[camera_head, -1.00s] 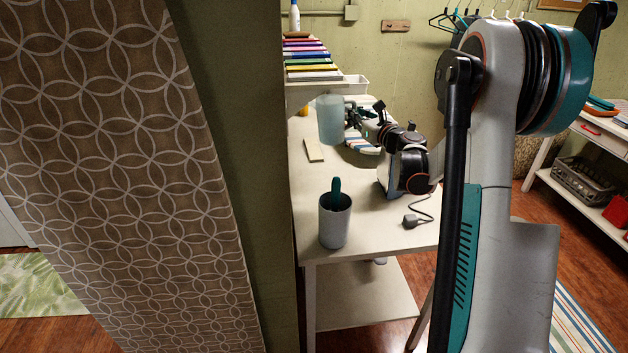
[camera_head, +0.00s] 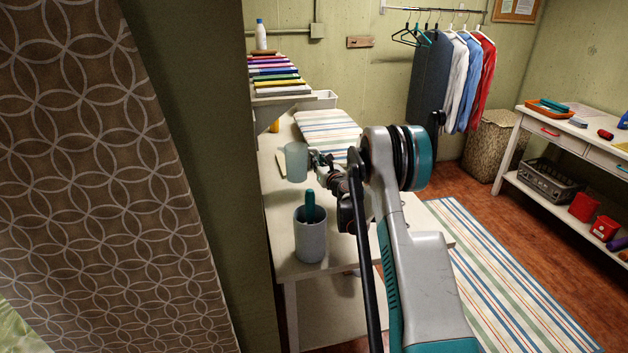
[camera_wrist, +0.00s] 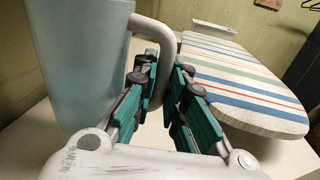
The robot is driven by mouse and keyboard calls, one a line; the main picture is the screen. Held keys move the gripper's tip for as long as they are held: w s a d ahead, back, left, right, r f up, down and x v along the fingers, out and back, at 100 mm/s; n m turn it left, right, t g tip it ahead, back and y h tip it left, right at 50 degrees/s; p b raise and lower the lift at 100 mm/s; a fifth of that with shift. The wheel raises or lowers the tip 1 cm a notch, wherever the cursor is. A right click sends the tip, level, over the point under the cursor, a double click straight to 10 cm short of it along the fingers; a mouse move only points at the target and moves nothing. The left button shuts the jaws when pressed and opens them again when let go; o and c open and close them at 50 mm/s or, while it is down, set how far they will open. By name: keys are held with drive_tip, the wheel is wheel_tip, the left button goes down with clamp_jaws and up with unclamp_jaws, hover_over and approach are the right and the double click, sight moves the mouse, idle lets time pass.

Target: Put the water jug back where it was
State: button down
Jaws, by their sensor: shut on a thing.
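The water jug (camera_head: 296,161) is pale blue with a light grey handle. In the head view it is upright over the white table (camera_head: 283,256), behind the grey cup; I cannot tell whether its base touches the table. My gripper (camera_head: 319,160) is at its right side. In the wrist view the jug (camera_wrist: 80,60) fills the left, its lower part partly hidden by my gripper. The fingers (camera_wrist: 164,72) are shut on its handle (camera_wrist: 160,38).
A grey cup (camera_head: 311,242) with a teal item stands at the table's front. A striped ironing board (camera_head: 328,125) lies behind, right of a wall shelf (camera_head: 283,101) with coloured stacks. A patterned panel (camera_head: 80,180) and green wall edge (camera_head: 205,150) stand left. Striped rug (camera_head: 500,270) and floor lie right.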

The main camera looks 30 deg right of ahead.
wheel_tip(320, 180, down, 6)
drive_tip(key=shift+r+b, duration=0.25)
drive_tip(key=shift+b, duration=0.65)
drive_tip(key=shift+r, duration=0.15)
drive_tip(key=c, duration=1.6)
unclamp_jaws()
drive_tip(key=shift+c, duration=0.2)
drive_tip(key=shift+s, duration=0.25)
drive_tip(key=s+p, duration=0.1)
drive_tip(key=s, duration=0.2)
drive_tip(key=s+a+p, duration=0.1)
drive_tip(key=s, duration=0.3)
drive_tip(key=s+p, duration=0.2)
drive_tip(key=s, duration=0.2)
drive_tip(key=shift+s+a, duration=0.2)
drive_tip(key=shift+s, duration=0.05)
